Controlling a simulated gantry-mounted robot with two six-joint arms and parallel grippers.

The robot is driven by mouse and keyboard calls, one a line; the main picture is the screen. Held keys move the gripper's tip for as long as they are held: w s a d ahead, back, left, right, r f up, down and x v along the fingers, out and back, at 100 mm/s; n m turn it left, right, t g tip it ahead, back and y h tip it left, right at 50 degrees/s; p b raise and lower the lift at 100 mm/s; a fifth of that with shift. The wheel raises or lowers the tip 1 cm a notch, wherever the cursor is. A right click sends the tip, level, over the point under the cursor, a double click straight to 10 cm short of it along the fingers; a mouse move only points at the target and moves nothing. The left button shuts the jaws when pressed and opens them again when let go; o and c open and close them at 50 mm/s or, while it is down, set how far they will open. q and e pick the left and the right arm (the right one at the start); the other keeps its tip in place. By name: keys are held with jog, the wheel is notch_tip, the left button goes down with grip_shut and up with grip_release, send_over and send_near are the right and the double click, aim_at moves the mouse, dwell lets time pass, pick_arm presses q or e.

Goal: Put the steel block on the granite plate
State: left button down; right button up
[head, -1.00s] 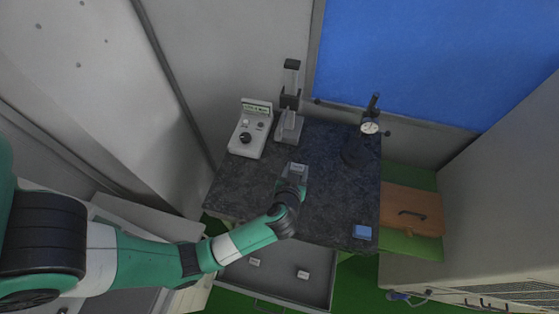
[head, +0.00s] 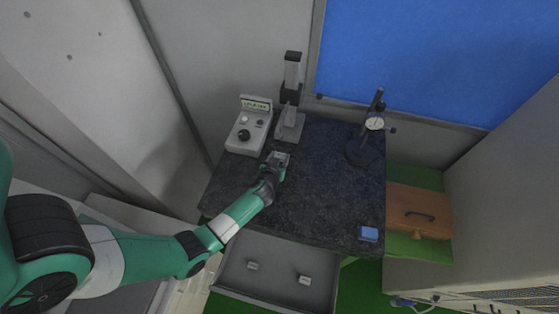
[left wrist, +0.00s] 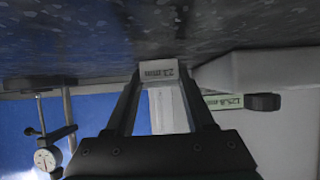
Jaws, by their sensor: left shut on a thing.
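The steel block (left wrist: 160,71), with a face marked in mm, sits between the fingertips of my left gripper in the left wrist view. My left gripper (head: 277,160) is shut on it, over the left middle part of the dark granite plate (head: 318,190) in the head view. In the left wrist view the speckled plate (left wrist: 90,40) fills the top of the upside-down picture, close to the block. I cannot tell whether the block touches it. My right gripper is not in view.
A grey readout box (head: 248,135) and a column stand (head: 290,120) are behind the gripper. A dial gauge stand (head: 365,150) is at the back right, a blue block (head: 368,234) at the front right. An open drawer (head: 276,291) holds two small blocks. The plate's middle is clear.

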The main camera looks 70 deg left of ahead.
pick_arm(q)
jog(key=shift+f, duration=0.1)
jog(key=shift+f, duration=0.1)
jog(key=shift+c, duration=1.3)
grip_release()
jog(key=p+v, duration=0.4)
jog(key=v, duration=0.7)
jog(key=shift+d, duration=0.15)
jog(key=shift+s+d+r, duration=0.25)
jog(key=shift+s+r, duration=0.05)
